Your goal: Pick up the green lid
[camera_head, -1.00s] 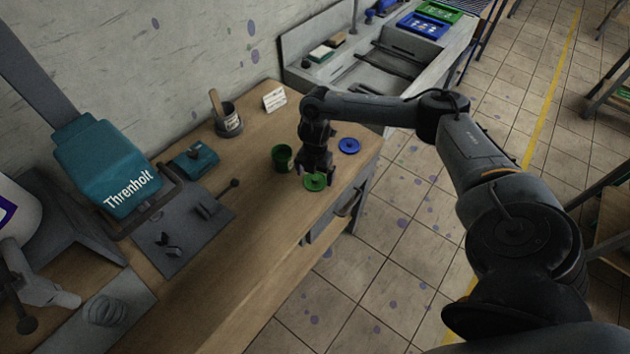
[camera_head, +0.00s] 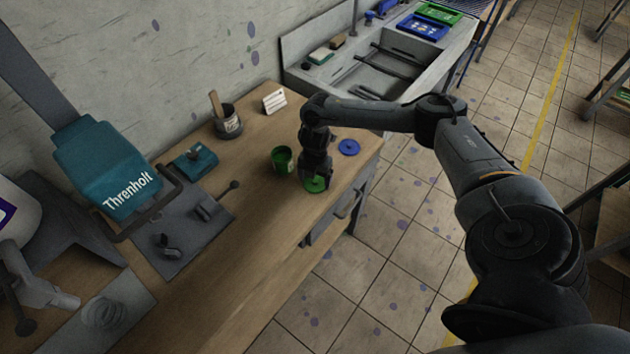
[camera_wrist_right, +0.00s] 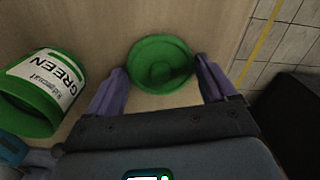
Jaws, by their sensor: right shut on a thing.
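The green lid (camera_head: 314,186) is a round green disc near the front edge of the wooden bench, partly hidden by my right gripper. In the right wrist view the lid (camera_wrist_right: 160,62) sits between the two purple fingers, and my right gripper (camera_wrist_right: 161,74) is shut on it. In the head view my right gripper (camera_head: 317,178) points down over the lid. I cannot tell whether the lid touches the bench. A green pot labelled GREEN (camera_wrist_right: 45,80) stands to the left of the lid; it also shows in the head view (camera_head: 281,160).
A blue lid (camera_head: 349,147) lies to the right of my right gripper. A pot with a wooden stick (camera_head: 229,125) and a small white card (camera_head: 274,101) stand behind. A teal press (camera_head: 105,165) is at left. The bench front is mostly clear.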

